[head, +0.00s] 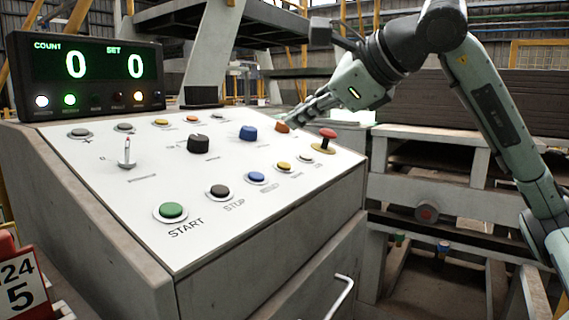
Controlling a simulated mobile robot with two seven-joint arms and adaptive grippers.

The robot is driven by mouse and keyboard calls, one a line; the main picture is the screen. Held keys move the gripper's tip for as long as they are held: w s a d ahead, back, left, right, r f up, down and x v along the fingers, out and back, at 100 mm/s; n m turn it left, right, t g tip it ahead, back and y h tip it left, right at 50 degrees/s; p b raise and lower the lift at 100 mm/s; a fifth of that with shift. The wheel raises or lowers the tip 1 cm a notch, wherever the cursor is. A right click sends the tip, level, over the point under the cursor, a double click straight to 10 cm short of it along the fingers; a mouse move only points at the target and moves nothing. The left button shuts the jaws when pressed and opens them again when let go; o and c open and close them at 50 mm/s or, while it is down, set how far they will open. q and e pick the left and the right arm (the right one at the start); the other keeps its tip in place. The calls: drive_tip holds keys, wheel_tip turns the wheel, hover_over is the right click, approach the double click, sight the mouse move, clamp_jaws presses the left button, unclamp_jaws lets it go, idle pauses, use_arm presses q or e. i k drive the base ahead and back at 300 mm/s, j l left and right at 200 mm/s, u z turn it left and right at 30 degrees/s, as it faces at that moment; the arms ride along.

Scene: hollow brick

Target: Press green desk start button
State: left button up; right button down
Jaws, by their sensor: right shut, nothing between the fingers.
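The green start button (171,211) sits in a pale ring near the front left corner of the sloped white panel (225,250), with START printed below it. My right gripper (284,124) reaches in from the upper right. Its fingers are together with nothing between them, and they point down and left over the far right part of the panel. It is well apart from the green button, behind and to the right of it. Whether the fingertips touch the panel's far edge area cannot be told. My left gripper is not in view.
A black STOP button (220,191), a blue button (256,178) and a yellow button (284,167) continue the front row. A toggle lever (127,152), a black knob (198,144) and a red mushroom button (327,135) stand up. A display (90,72) reads 0 and 0.

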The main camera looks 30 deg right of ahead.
sight(168, 210)
drive_tip(key=k+l, duration=0.75)
drive_tip(key=l, duration=0.2)
